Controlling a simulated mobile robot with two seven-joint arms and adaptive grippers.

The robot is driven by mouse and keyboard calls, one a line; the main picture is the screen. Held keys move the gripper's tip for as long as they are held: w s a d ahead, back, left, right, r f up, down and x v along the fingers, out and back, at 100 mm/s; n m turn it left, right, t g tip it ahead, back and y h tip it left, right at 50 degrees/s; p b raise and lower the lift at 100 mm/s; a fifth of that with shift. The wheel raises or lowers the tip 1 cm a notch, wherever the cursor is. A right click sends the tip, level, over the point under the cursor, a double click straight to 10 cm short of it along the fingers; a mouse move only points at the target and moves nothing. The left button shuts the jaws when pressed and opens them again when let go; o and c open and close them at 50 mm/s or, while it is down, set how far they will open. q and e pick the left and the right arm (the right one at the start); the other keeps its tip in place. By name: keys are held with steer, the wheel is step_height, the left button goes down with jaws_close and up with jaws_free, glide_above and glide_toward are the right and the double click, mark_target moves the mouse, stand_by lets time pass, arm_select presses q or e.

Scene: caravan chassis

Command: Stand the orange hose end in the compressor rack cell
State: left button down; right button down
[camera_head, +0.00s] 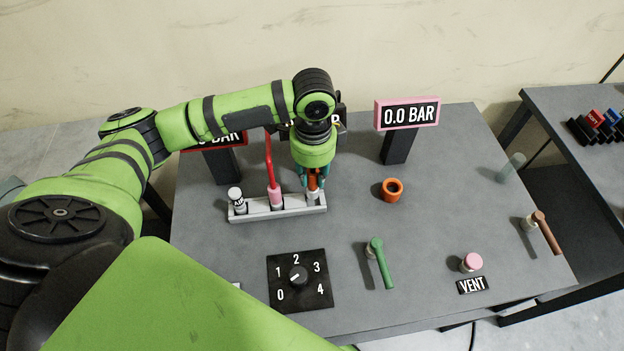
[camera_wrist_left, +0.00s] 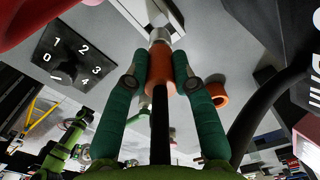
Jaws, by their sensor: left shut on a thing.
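The orange hose end (camera_head: 313,184) is held upright between the green fingers of my left gripper (camera_head: 312,180). In the left wrist view the fingers close on both sides of the orange sleeve (camera_wrist_left: 160,68), with a black hose running back from it and a silver tip at its far end. The pale rack (camera_head: 285,212) stands on the table. The silver tip is at the rack's right-hand cell; I cannot tell how deep it sits. A pink hose end (camera_head: 276,197) with a red hose stands in the middle cell, and a silver fitting (camera_head: 236,197) stands in the left cell.
An orange ring-shaped socket (camera_head: 392,190) sits right of the rack. A numbered dial (camera_head: 298,277), a green lever (camera_head: 378,262) and a pink vent button (camera_head: 471,262) are nearer the front. A pink-framed gauge (camera_head: 407,113) stands behind. Bare tabletop lies between them.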

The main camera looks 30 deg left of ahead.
mark_target(313, 185)
arm_select(q)
step_height(313, 185, down, 3)
steer(key=shift+f+p, duration=0.2)
steer(key=shift+p, duration=0.15)
steer(key=shift+f, duration=0.35)
arm_select(e)
steer(key=shift+a+r, duration=0.4)
steer(key=shift+d, duration=0.2)
arm_select(q)
steer(key=c, duration=1)
jaws_free()
steer(key=shift+f, duration=0.1)
arm_select(e)
steer(key=shift+d, duration=0.1)
